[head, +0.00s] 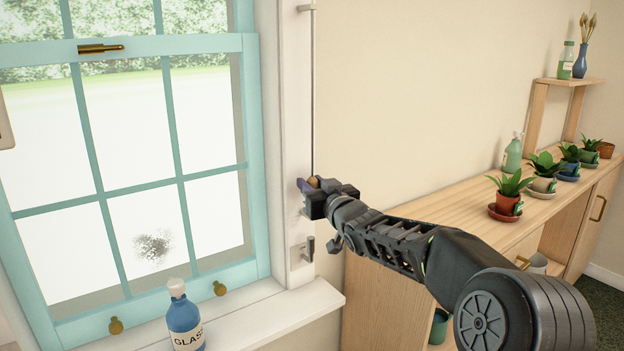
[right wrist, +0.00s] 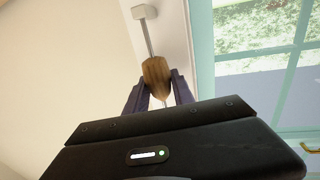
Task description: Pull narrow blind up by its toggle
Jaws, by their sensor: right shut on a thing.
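The wooden toggle (head: 313,181) hangs on a thin cord (head: 313,100) beside the right side of the window frame. The cord runs straight up to a small bracket at the top. In the right wrist view the brown toggle (right wrist: 156,72) sits between the two dark fingers. My right gripper (head: 309,187) is shut on it; the right wrist view also shows the gripper (right wrist: 158,92). The blind itself does not show in either view. My left gripper is not in view.
A cleat (head: 306,249) is on the frame below my gripper. A blue bottle (head: 184,322) stands at the sill (head: 270,316). The teal window (head: 255,170) is at left. At right, a wooden cabinet (head: 455,206) holds several potted plants and a green bottle (head: 513,155).

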